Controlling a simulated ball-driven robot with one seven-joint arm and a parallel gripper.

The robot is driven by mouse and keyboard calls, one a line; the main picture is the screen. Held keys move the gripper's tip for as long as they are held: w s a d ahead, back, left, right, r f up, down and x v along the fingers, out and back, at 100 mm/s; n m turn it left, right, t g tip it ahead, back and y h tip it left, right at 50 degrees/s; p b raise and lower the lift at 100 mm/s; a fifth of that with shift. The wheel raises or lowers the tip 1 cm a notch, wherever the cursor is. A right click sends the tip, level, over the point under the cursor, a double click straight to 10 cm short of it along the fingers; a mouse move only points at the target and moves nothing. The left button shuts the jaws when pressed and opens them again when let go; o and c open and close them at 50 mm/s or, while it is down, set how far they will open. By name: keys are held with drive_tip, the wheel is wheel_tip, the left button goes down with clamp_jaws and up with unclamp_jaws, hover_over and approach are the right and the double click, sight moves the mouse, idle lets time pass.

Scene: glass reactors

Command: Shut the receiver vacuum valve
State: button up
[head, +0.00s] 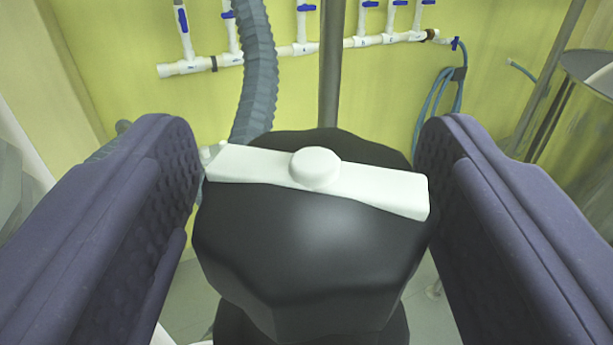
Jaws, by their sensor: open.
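A valve with a black body (310,255) and a white bar handle (375,188) fills the middle of the head view. The handle lies nearly crosswise in the picture, its right end slightly lower, with a round white knob at its centre. My gripper (312,165) is open, with one dark purple padded finger on each side of the valve. The handle's ends point toward the two fingers. The left end comes close to the left finger, and I cannot tell whether either finger touches it. The valve's lower part runs out of the picture.
A grey corrugated hose (256,75) and a metal post (331,65) rise behind the valve. A white pipe manifold (290,50) with several blue-handled taps runs along the yellow wall. A coiled blue hose (437,105) hangs at the right. A metal stand (588,66) is at the far right.

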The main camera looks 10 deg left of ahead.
drive_tip(key=y, duration=0.1)
drive_tip(key=n+y+b, duration=0.1)
drive_tip(key=shift+f+n+g+y+b, duration=0.3)
drive_tip(key=n+y, duration=0.1)
drive_tip(key=y, duration=0.1)
drive_tip(key=n+g+y, duration=0.1)
drive_tip(key=shift+r+n+y+b, duration=0.2)
drive_tip(key=shift+n+y+b, duration=0.1)
drive_tip(key=shift+y+b, duration=0.1)
drive_tip(key=shift+f+n+g+y+b, duration=0.15)
drive_tip(key=shift+n+g+y+b, duration=0.4)
drive_tip(key=shift+g+y, duration=0.2)
drive_tip(key=shift+w+d+f+n+y+b, duration=0.15)
drive_tip(key=shift+n+y+b, duration=0.15)
drive_tip(key=shift+b, duration=0.55)
drive_tip(key=shift+n+g+y+b, duration=0.25)
drive_tip(key=shift+g+y+b, duration=0.1)
drive_tip(key=shift+b, duration=0.25)
drive_tip(key=shift+n+g+y+b, duration=0.3)
drive_tip(key=shift+y+b, duration=0.1)
drive_tip(key=shift+b, duration=0.05)
drive_tip(key=shift+r+n+g+y+b, duration=0.2)
drive_tip(key=shift+n+g+y+b, duration=0.2)
drive_tip(key=shift+y, duration=0.1)
drive_tip(key=shift+r, duration=0.15)
